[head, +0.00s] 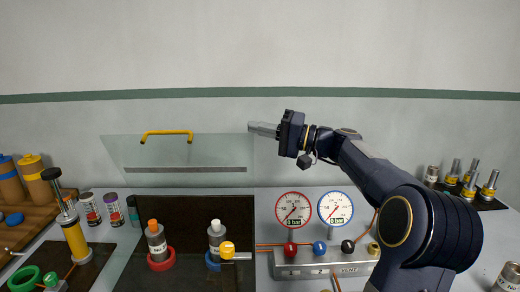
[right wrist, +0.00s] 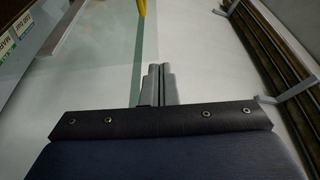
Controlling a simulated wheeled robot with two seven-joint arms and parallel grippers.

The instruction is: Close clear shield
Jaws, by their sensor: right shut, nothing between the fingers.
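The clear shield (head: 190,155) is raised above the dark panel at the back of the bench. A yellow handle (head: 167,133) runs along its top edge and a grey strip crosses its lower part. Part of the handle also shows at the top of the right wrist view (right wrist: 142,8). My right gripper (head: 250,127) is shut and empty, pointing left by the shield's upper right corner. Its closed fingers also show in the right wrist view (right wrist: 158,84). I cannot tell whether they touch the shield. My left gripper is out of view.
Below the shield stand two capped cylinders (head: 157,243) in red and blue vises. Two gauges (head: 293,209) rise from a grey valve block (head: 320,262) to the right. A yellow pump (head: 76,238) stands at left. The wall behind is bare.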

